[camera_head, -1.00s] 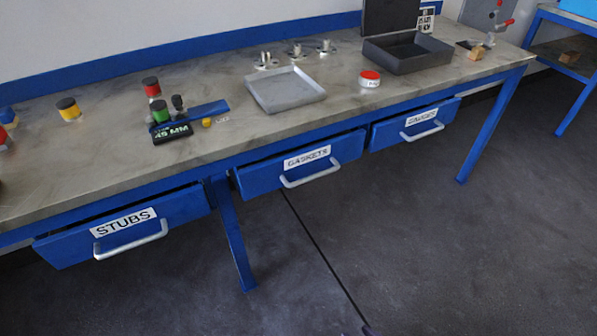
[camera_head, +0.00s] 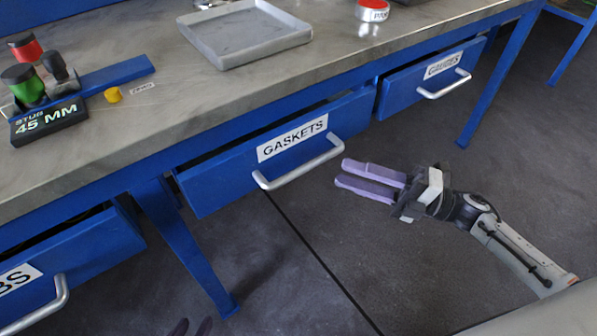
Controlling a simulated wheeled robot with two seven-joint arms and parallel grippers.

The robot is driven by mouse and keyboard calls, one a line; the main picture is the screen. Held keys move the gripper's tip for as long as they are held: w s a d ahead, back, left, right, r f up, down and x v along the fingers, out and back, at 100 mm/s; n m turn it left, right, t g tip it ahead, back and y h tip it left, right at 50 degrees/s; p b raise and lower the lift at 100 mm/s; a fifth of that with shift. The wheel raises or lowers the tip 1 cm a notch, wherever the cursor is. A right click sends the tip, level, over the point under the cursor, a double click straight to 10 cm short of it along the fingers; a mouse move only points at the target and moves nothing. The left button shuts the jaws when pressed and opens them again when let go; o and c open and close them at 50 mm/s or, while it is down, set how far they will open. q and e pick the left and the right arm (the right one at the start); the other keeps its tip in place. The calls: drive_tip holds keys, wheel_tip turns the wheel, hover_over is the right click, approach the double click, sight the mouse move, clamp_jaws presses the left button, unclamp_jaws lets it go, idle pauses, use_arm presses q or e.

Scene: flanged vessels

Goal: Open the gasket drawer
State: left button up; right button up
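The blue gasket drawer (camera_head: 225,174) sits under the workbench, with a white GASKETS label and a pale bar handle (camera_head: 300,167). A narrow dark gap shows above its front, so it stands slightly out. My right gripper (camera_head: 342,173) is open and empty, to the right of the handle and apart from it. Its purple fingers point left toward the handle. Only the purple fingertips of my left gripper (camera_head: 193,327) show at the bottom edge, spread apart, below the drawer. The rest of it is out of view.
The STUBS drawer (camera_head: 90,252) is at the left and the GAUGES drawer (camera_head: 400,91) at the right, both slightly out. A blue table leg (camera_head: 190,255) stands below. A grey tray (camera_head: 245,48) and a 45 MM stub block (camera_head: 48,122) rest on the bench. The floor in front is clear.

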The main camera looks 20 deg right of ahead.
sight(306, 164)
drive_tip(key=w+a+n, duration=0.1)
drive_tip(key=a, duration=0.2)
drive_tip(key=w+a+n+g, duration=0.1)
drive_tip(key=a, duration=0.2)
drive_tip(key=w+a+r+g+y, duration=0.1)
drive_tip(key=w+a, duration=0.1)
drive_tip(key=shift+a+n, duration=0.4)
clamp_jaws()
